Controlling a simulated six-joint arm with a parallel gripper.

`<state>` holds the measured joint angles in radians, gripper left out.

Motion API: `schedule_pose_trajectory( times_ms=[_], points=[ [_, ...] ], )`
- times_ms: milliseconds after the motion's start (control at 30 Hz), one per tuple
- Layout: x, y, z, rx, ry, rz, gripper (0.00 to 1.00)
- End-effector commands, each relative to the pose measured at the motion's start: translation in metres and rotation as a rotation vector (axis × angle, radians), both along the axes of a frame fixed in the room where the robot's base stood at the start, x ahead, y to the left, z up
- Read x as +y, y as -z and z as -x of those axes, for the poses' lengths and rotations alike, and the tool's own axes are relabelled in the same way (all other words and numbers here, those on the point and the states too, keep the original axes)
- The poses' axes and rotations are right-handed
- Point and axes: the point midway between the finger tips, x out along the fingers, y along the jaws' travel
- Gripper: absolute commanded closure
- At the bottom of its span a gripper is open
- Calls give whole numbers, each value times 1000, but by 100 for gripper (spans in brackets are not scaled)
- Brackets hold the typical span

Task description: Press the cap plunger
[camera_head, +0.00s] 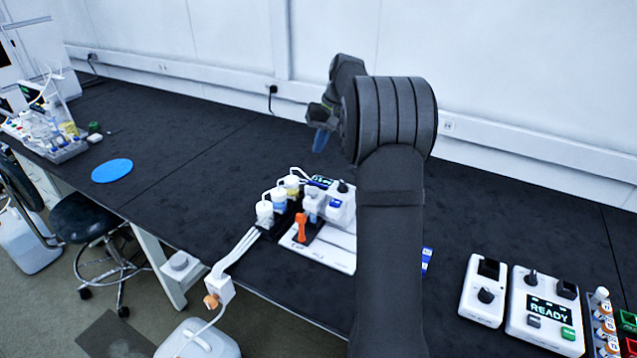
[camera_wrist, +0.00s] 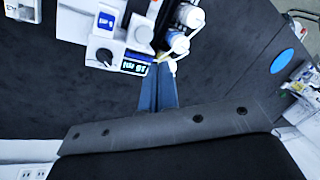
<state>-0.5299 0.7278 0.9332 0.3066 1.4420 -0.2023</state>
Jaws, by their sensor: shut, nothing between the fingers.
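My gripper (camera_head: 320,141) is shut and empty, its blue fingers pointing down above the dark bench. It is behind and above the white bottle station (camera_head: 325,258). The wrist view shows the blue fingers (camera_wrist: 160,88) together, with the station at the top of the picture. The station carries several white-capped bottles (camera_head: 265,212), an orange upright piece (camera_head: 300,226), a grey-white capped part (camera_head: 312,202) and a dark knob (camera_head: 342,187). I cannot tell for sure which part is the cap plunger. My arm hides the station's right side.
A white READY device (camera_head: 545,310), a smaller knob box (camera_head: 483,290) and a vial rack (camera_head: 604,325) stand at the right. A blue disc (camera_head: 112,171) lies at the left. White tubes run over the front edge. The bench left of the station is clear.

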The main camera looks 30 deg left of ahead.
Motion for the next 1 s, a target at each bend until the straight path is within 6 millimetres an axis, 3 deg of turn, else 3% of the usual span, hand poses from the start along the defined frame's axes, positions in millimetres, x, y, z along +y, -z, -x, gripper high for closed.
schedule_pose_trajectory(
  times_ms=[600, 1000],
  points=[
    [-41, 19, -2, -315, -564, -398, 100],
    [-58, 23, -6, -497, -713, -479, 100]
  ],
)
